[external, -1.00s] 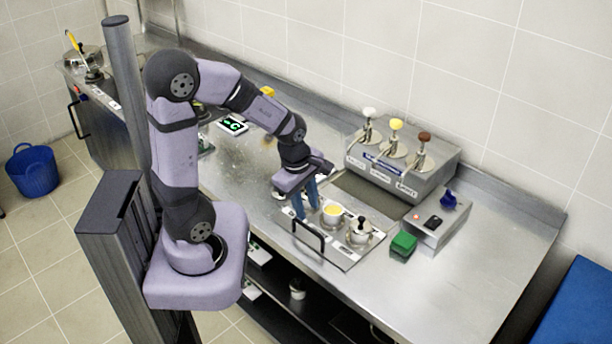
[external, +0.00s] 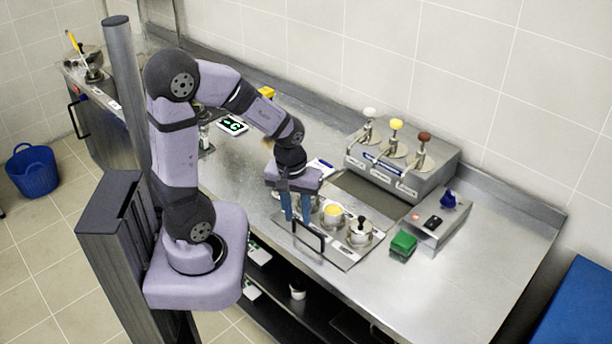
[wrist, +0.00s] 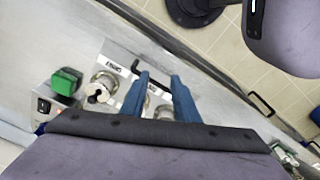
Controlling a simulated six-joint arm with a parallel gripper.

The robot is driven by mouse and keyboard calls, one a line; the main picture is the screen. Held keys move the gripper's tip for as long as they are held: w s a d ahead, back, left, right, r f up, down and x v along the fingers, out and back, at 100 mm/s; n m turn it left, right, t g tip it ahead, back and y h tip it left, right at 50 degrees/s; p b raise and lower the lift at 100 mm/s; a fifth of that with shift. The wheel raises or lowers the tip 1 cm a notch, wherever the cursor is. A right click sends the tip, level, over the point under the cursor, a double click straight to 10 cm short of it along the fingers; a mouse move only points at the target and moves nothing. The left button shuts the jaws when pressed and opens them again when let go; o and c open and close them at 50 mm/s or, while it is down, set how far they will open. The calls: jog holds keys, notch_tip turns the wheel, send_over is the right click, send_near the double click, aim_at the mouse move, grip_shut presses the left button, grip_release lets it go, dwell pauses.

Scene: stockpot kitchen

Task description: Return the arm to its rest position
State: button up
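My gripper (external: 297,208) hangs from my bent arm above the left part of the metal tray (external: 345,262), with its two blue fingers pointing down. The fingers also show in the wrist view (wrist: 158,95), apart, with nothing seen held between them. One steel pot (external: 333,215) with yellow contents stands just right of the fingers. A second steel pot with a dark knob (external: 360,233) stands further right. It also shows in the wrist view (wrist: 100,88). Whether the fingertips touch anything is hard to tell.
A three-pump dispenser (external: 400,165) stands at the back right. A green block (external: 403,243) and a grey box with a blue knob (external: 437,220) are right of the tray. A black handle (external: 309,236) rises at the tray's front. The counter's right end is clear.

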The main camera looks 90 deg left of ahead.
jog(key=d+m, duration=1.3)
jog(key=d, duration=0.4)
jog(key=shift+w+d+f+m+g+h, duration=0.25)
jog(key=shift+w+d+m+g+h, duration=0.05)
jog(key=shift+w+m+g+h, duration=0.1)
dwell(1.3)
